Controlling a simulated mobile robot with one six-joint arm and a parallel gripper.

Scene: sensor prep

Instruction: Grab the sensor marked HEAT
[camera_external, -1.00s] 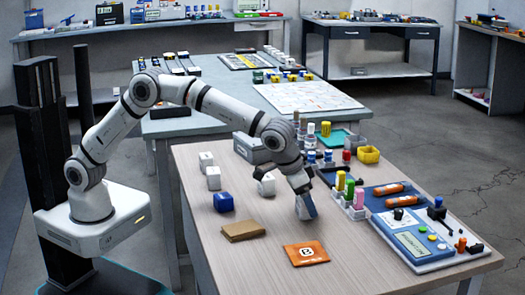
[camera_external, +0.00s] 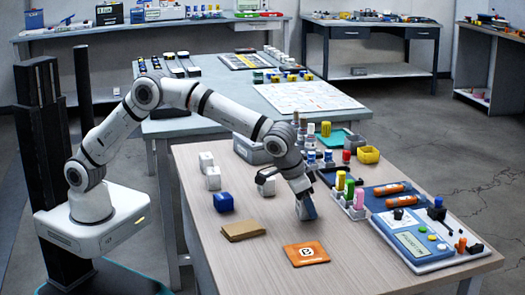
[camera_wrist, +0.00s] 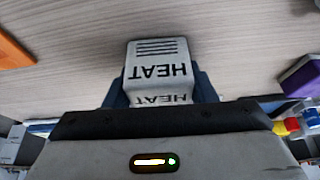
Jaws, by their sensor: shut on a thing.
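The sensor marked HEAT (camera_wrist: 157,62) is a small white block with dark lettering, upside down in the wrist view. It sits between the two dark fingers of my gripper (camera_wrist: 160,92), which is shut on it. In the external view my gripper (camera_external: 306,208) points down at the wooden table, right of its middle. The fingers hide most of the sensor there. I cannot tell whether the sensor touches the table.
On the wooden table (camera_external: 340,265) lie an orange card marked B (camera_external: 306,253), a brown pad (camera_external: 243,231), a blue block (camera_external: 223,202) and several white blocks (camera_external: 213,178).

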